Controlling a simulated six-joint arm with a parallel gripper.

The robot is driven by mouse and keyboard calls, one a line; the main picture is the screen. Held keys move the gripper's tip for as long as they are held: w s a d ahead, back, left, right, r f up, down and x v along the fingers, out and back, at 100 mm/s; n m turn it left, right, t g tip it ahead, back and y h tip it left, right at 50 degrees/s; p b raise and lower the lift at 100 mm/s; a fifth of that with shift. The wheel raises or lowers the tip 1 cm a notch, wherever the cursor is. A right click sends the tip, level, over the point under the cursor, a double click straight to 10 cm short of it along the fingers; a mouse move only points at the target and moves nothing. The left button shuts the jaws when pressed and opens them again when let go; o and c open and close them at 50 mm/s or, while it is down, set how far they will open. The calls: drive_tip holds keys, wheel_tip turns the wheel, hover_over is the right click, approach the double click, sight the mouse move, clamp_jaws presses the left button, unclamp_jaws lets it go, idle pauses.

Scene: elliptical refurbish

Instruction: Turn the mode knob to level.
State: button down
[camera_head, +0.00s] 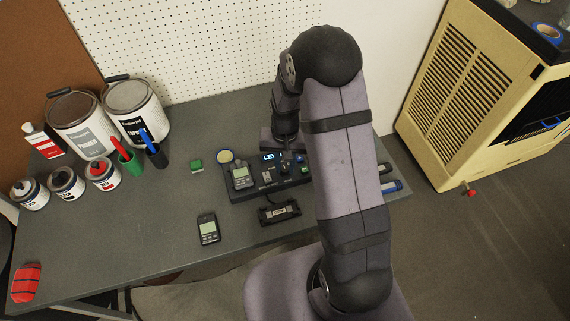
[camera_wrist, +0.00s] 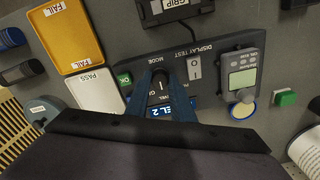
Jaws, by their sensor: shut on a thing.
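The mode knob (camera_wrist: 158,86) is a small dark knob on the dark control panel (camera_wrist: 215,58), beside the printed word MODE in the wrist view. My gripper (camera_wrist: 160,76) has its two blue fingers on either side of the knob and is shut on it. The panel's lit display (camera_wrist: 177,110) is partly hidden by my fingers; the visible part reads like "EL 2". In the head view the display (camera_head: 268,157) shows "LEV", and my arm covers part of the panel (camera_head: 262,188). The knob's exact pointing is hard to tell.
A grey handheld meter (camera_wrist: 242,78) sits on the panel, near a switch (camera_wrist: 194,70) and a green OK button (camera_wrist: 124,79). PASS (camera_wrist: 93,95) and FAIL (camera_wrist: 73,38) trays lie nearby. A second meter (camera_head: 208,229) and a GRIP block (camera_head: 279,212) lie in front.

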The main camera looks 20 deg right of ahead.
sight(285, 168)
drive_tip(key=c, duration=1.5)
unclamp_jaws()
drive_tip(key=shift+c, duration=0.2)
drive_tip(key=shift+r, duration=0.1)
drive_tip(key=shift+r+b, duration=0.55)
drive_tip(key=shift+r, duration=3.05)
